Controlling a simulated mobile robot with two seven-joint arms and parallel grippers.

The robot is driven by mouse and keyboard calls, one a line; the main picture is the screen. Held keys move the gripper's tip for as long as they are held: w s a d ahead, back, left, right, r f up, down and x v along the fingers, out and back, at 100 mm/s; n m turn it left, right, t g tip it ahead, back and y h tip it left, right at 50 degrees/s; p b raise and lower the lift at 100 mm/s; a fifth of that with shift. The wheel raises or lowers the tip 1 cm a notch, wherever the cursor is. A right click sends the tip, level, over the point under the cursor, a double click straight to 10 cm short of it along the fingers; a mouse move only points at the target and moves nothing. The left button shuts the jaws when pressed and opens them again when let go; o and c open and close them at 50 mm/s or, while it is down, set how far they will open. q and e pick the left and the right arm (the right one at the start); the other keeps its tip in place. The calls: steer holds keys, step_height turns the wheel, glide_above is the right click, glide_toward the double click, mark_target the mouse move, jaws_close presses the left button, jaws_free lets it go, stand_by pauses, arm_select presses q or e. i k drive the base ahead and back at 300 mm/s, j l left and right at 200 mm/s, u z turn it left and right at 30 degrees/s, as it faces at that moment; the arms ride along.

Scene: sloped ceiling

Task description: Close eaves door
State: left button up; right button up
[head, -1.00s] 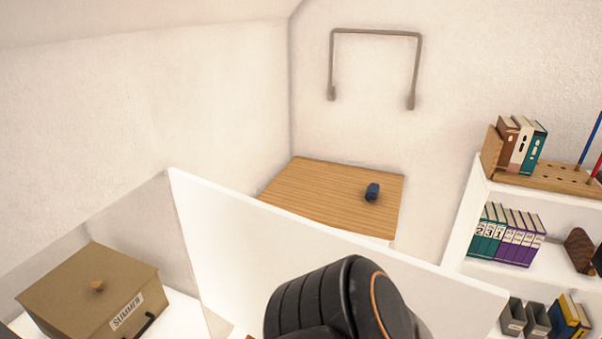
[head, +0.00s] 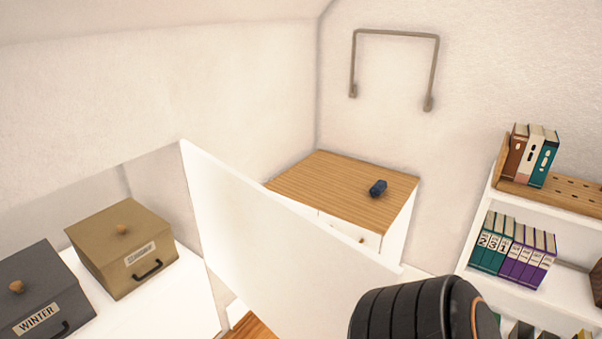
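The eaves door is a white panel (head: 262,235) standing open in the middle of the head view, swung out from the low opening at the left. Its top edge runs from upper left down to the right. Inside the opening are a tan box (head: 122,245) labelled SUMMER and a dark grey box (head: 40,295) labelled WINTER. A black arm link of mine covers the door's lower right part. Neither gripper shows, so any contact with the door is hidden.
A wooden-topped white cabinet (head: 340,185) with a small dark blue object (head: 377,188) stands behind the door. A white shelf (head: 490,205) with books and binders is at the right. A metal rail (head: 395,34) is on the wall. A bit of wooden floor (head: 252,328) shows below.

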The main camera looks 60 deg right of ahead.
mark_target(302, 276)
steer(key=k+l+z, duration=0.1)
steer(key=k+l, duration=0.65)
steer(key=l, duration=0.35)
steer(key=k+l+z, duration=0.1)
steer(key=l, duration=0.35)
steer(key=i+l, duration=0.15)
steer(key=l, duration=0.25)
steer(key=i+l+z, duration=0.1)
steer(key=l, duration=0.3)
steer(key=k+l+u, duration=0.1)
steer(key=k+l, duration=0.65)
